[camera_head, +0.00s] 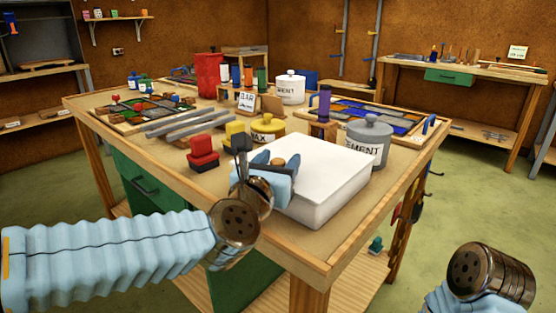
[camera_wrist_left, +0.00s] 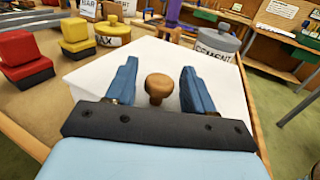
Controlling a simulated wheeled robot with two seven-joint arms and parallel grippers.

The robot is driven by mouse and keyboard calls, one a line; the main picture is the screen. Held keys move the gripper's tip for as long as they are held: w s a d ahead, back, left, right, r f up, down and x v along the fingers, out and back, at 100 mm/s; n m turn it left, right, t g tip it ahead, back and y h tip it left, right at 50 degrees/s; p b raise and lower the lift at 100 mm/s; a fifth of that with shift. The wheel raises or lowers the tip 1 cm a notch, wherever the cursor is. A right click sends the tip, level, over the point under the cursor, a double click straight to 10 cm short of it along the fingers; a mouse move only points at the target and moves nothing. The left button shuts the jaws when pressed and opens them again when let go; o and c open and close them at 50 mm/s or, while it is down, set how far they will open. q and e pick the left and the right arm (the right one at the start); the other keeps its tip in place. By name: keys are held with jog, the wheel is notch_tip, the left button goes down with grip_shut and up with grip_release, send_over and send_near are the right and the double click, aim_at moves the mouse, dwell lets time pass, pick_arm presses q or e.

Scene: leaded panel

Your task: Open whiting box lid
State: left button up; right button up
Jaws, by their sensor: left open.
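The white whiting box (camera_head: 325,188) sits near the front corner of the wooden workbench, with its flat white lid (camera_wrist_left: 215,99) on top. A round brown wooden knob (camera_wrist_left: 158,87) stands on the lid. My left gripper (camera_head: 276,167) is at the box's left side in the head view. In the left wrist view its two blue fingers (camera_wrist_left: 158,84) are apart, one on each side of the knob, with a gap on both sides. The gripper partly hides the knob in the head view. My right arm shows at the lower right of the head view, but its fingers do not.
A grey cement tin (camera_head: 368,141) stands close behind the box on the right, and a yellow wax tin (camera_head: 267,131) stands behind it. Red and black blocks (camera_head: 203,153) lie to the left. Glass panels (camera_head: 375,117) lie farther back.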

pick_arm(q)
jog(key=shift+c, duration=0.5)
grip_shut()
jog(key=shift+r, duration=0.15)
jog(key=shift+w+d+r+g, duration=0.15)
jog(key=shift+r+g, duration=0.25)
jog(key=shift+r, duration=0.35)
jog(key=w+d+r+m+g+y+p, duration=0.1)
jog(key=w+d+r+m+g+y, duration=0.1)
jog(key=r, duration=0.7)
jog(key=shift+w+d+g+y, duration=0.3)
jog(key=shift+w+d+g, duration=0.2)
jog(key=shift+w+g, duration=0.85)
jog(key=shift+s+r+g, duration=0.1)
jog(key=shift+s+g, duration=0.15)
